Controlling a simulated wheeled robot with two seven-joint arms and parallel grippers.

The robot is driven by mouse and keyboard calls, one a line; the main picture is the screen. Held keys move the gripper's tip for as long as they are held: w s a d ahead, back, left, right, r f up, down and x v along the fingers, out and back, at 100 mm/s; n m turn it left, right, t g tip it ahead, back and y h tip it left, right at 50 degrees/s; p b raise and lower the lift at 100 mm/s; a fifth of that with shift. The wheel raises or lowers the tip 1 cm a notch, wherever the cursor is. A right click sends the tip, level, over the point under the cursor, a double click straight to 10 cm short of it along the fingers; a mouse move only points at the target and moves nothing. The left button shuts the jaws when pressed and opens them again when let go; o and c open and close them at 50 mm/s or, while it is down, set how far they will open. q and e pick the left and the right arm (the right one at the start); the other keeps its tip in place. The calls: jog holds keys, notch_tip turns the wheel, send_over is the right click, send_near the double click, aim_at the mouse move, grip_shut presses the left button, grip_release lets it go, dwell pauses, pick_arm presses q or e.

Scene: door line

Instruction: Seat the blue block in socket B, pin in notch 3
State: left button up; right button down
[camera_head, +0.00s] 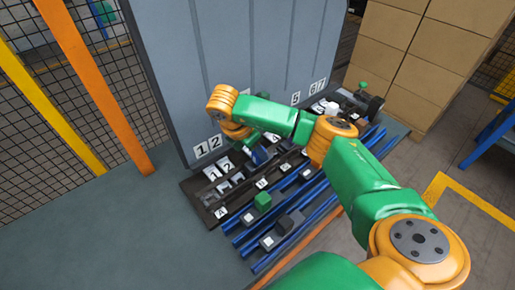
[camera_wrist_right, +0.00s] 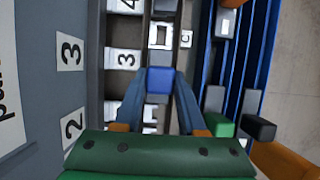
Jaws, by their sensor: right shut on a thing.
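The blue block (camera_wrist_right: 159,82) is held between the two fingers of my right gripper (camera_wrist_right: 160,88), which is shut on it. In the head view my right gripper (camera_head: 258,150) is over the socket strip, and the arm covers much of that area. The card B (camera_head: 262,184) stands on the near edge of the strip, and card A (camera_head: 220,213) is to its left. In the wrist view card C (camera_wrist_right: 185,39) is beside a white-framed socket (camera_wrist_right: 164,36) ahead of the block. A number 3 card (camera_wrist_right: 123,62) is left of the block. Pin and socket B are hidden. My left gripper is not in view.
A grey wall panel (camera_head: 180,80) with number cards (camera_head: 208,146) rises behind the strip. Cardboard boxes (camera_head: 400,50) stand at the back right.

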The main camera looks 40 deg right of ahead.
jog(key=shift+f, duration=0.45)
jog(key=shift+c, duration=2)
grip_release()
jog(key=p+v, duration=0.1)
jog(key=v, duration=0.6)
jog(key=shift+r, duration=0.1)
